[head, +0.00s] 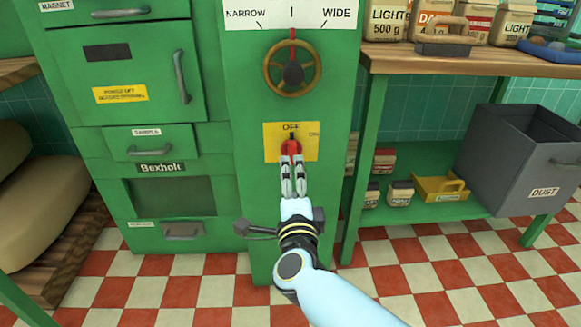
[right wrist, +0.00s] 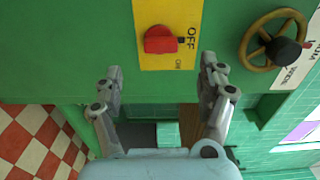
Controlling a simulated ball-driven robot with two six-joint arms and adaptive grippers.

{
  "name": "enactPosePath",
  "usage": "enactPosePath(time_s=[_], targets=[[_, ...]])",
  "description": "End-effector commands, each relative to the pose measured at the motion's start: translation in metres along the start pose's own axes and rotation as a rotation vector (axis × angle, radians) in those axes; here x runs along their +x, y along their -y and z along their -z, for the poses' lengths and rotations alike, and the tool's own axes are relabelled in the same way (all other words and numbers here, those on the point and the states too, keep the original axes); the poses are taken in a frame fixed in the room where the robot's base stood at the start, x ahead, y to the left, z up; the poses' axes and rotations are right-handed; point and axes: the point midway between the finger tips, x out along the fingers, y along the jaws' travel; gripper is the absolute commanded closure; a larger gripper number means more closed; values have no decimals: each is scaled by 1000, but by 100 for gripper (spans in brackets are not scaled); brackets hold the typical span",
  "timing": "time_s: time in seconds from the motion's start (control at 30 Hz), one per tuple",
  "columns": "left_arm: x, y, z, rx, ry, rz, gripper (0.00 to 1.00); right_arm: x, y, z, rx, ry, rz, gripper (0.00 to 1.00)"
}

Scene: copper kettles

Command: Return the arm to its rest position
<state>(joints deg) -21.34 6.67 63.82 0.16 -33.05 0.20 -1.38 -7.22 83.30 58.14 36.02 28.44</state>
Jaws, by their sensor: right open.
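My right arm reaches up from the bottom of the head view. Its right gripper (head: 291,162) is in front of the green machine, just below a red switch knob (head: 291,146). In the right wrist view the gripper (right wrist: 160,72) has its fingers spread wide with nothing between them. The red knob (right wrist: 160,40) lies beyond the fingertips, apart from them. It sits on a yellow plate (head: 271,143) marked OFF and ON, and its handle points toward OFF. My left gripper is not in view.
A brass handwheel (head: 270,82) is above the plate, under a NARROW–WIDE scale (head: 262,15). A dark crank handle (head: 262,231) sticks out low by my wrist. At right are a wooden shelf (head: 420,64) with packets and a grey DUST bin (head: 500,165). Sacks (head: 40,190) lie left.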

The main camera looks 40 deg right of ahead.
Motion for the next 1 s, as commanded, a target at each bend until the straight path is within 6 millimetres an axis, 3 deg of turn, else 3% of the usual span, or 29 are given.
enactPosePath(time_s=[0.2,0.7,0.87,0.93,1.0], targets=[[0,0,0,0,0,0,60,-16,0,0,0,0,1,25],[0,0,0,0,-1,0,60,-16,0,0,0,0,1,25],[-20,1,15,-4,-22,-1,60,-23,12,11,-27,6,-10,25],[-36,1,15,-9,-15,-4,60,-38,-1,24,-121,43,-53,25],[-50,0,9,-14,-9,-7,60,-65,-37,32,-317,160,-137,25]])
